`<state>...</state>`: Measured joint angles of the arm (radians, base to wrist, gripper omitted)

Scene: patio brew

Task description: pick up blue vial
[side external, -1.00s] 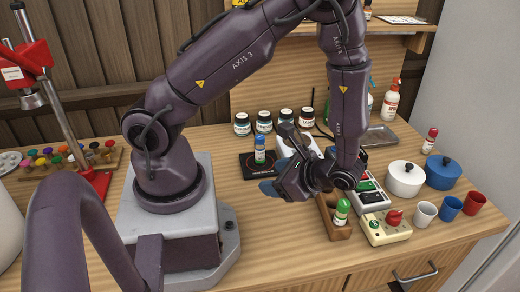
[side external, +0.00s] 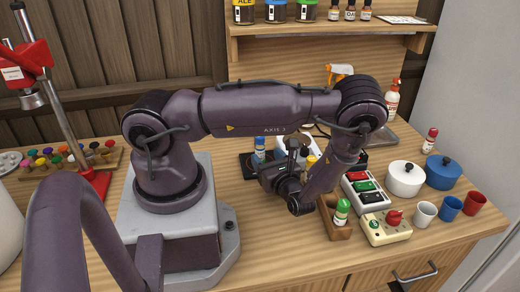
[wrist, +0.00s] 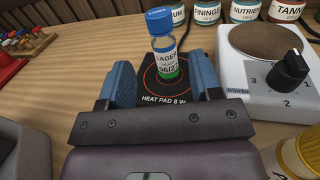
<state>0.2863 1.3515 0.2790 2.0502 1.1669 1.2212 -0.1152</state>
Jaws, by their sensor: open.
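The blue vial (wrist: 164,50) has a blue cap, a white label reading LAGER and green at its base. It stands upright on a black heat pad (wrist: 148,92) marked with red rings. In the side external view the vial (side external: 259,150) shows just left of my gripper. My gripper (wrist: 163,80) is open and empty, with its two blue fingers apart. In the wrist view the vial stands beyond the fingers, in line with the gap between them. In the side external view the fingertips are hidden behind the wrist.
A white hotplate (wrist: 268,75) with a black knob stands right of the pad. Labelled jars (wrist: 207,10) line the back. A wooden rack (side external: 330,222) holds a green-capped vial (side external: 342,212). Bare wood lies left of the pad.

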